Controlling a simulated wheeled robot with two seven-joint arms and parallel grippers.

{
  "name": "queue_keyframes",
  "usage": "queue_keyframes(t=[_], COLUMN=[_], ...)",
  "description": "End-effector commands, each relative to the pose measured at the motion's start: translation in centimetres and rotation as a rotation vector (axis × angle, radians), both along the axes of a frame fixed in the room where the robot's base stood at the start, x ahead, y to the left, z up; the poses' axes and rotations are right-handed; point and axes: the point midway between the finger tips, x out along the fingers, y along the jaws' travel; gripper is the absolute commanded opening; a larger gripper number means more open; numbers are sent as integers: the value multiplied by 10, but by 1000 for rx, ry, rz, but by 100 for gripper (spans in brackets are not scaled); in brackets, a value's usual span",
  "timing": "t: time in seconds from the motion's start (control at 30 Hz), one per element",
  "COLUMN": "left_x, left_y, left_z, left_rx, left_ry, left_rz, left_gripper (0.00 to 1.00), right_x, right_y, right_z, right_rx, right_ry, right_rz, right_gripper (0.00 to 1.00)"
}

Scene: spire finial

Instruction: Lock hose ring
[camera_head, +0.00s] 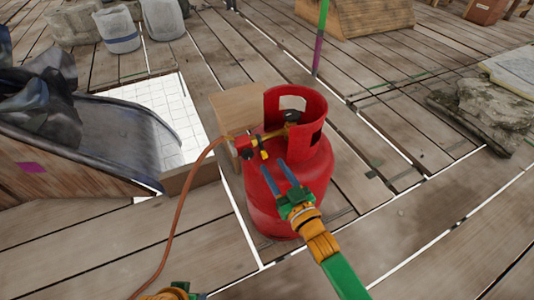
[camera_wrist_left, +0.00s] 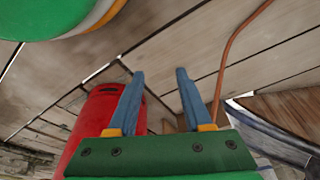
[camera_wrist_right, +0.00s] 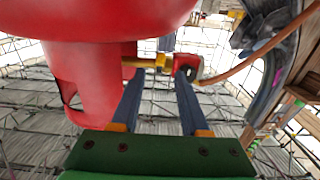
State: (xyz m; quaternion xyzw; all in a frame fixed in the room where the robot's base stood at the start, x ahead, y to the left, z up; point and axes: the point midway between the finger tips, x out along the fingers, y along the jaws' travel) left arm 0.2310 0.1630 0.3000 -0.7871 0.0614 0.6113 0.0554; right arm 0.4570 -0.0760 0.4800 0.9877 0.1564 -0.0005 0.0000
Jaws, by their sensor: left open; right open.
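A red gas cylinder (camera_head: 310,185) stands upright on the planks with an open collar on top. At its valve is a red fitting (camera_head: 243,146) with yellow parts (camera_head: 264,154); I cannot tell which part is the hose ring. An orange hose (camera_head: 178,205) runs from the fitting down to the left. My right gripper (camera_head: 274,163) is open, its blue fingertips close to the fitting. In the right wrist view, the yellow connector (camera_wrist_right: 153,62) and red fitting (camera_wrist_right: 187,67) lie just beyond the fingertips; contact is unclear. My left gripper (camera_wrist_left: 160,73) is open and empty.
A wooden box (camera_head: 243,105) stands behind the cylinder. A dark, draped chute-like sheet (camera_head: 120,130) is at the left. A green and purple pole (camera_head: 320,40) rises behind. Stone slabs (camera_head: 495,105) lie at the right. Planks at the front right are clear.

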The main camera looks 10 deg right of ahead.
Motion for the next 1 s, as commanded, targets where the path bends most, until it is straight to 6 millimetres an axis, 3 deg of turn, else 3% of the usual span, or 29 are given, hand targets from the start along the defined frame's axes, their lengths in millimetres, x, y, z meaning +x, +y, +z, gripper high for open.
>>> queue_keyframes(t=[0.1, 0.3, 0.67, 0.7, 0.87, 1.0], left_x=[1, -2, -4, -4, -4, -4], left_y=[-1, -1, -1, -1, -1, -1], left_z=[14, 37, 47, 47, 46, 46], left_rx=[-4, -7, -9, -9, -9, -9], left_ry=[-19, -33, -37, -37, -37, -37], left_rz=[0, -2, -2, -2, -2, -2], left_gripper=[50, 50, 50, 50, 50, 50], right_x=[21, 41, 47, 47, 47, 47], right_y=[7, 13, 16, 16, 16, 16], right_z=[-4, -3, -1, -1, -1, -1], right_rx=[0, 1, 0, 0, 0, 0], right_ry=[-4, -3, -1, -1, -1, -1], right_rz=[1, 1, 1, 1, 1, 1], right_gripper=[45, 45, 45, 42, 0, 0])
